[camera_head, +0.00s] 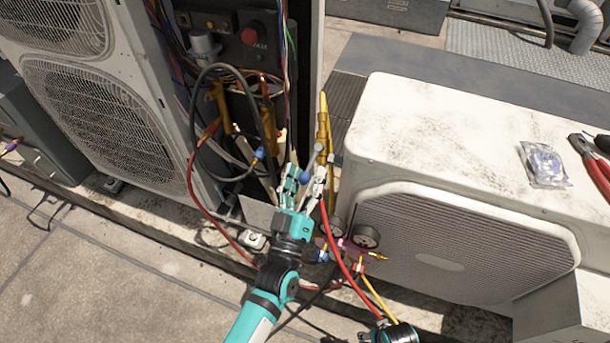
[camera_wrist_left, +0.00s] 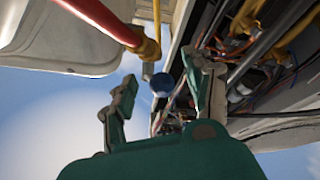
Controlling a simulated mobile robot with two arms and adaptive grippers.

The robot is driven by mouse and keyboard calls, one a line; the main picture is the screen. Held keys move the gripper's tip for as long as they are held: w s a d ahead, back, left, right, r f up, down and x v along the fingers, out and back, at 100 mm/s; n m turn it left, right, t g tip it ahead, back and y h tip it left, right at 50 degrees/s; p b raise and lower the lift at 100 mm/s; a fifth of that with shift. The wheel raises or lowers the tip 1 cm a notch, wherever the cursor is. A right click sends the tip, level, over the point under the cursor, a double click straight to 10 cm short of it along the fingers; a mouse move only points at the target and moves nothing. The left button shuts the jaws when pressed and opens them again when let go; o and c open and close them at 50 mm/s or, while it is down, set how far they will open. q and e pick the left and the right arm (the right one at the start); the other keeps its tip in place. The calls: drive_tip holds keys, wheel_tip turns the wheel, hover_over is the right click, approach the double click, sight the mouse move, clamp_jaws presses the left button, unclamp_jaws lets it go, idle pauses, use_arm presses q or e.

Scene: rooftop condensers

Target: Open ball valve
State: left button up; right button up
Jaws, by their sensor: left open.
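My left gripper (camera_head: 305,174) is open in front of the opened condenser cabinet, beside the white unit. In the left wrist view its two fingers (camera_wrist_left: 163,78) stand apart. A small round blue part (camera_wrist_left: 162,84) with a grey stem shows between them, apparently the valve's handle. Whether the fingers touch it I cannot tell. No fingers of my right gripper show.
A gauge manifold (camera_head: 364,236) with red and yellow hoses hangs right of my left wrist. Loose wires and a black hose (camera_head: 270,130) crowd the cabinet. Pliers (camera_head: 592,165) and a small plastic bag (camera_head: 543,165) lie on the white unit (camera_head: 440,120). The floor at left is clear.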

use_arm(q)
drive_tip(key=v, duration=1.2)
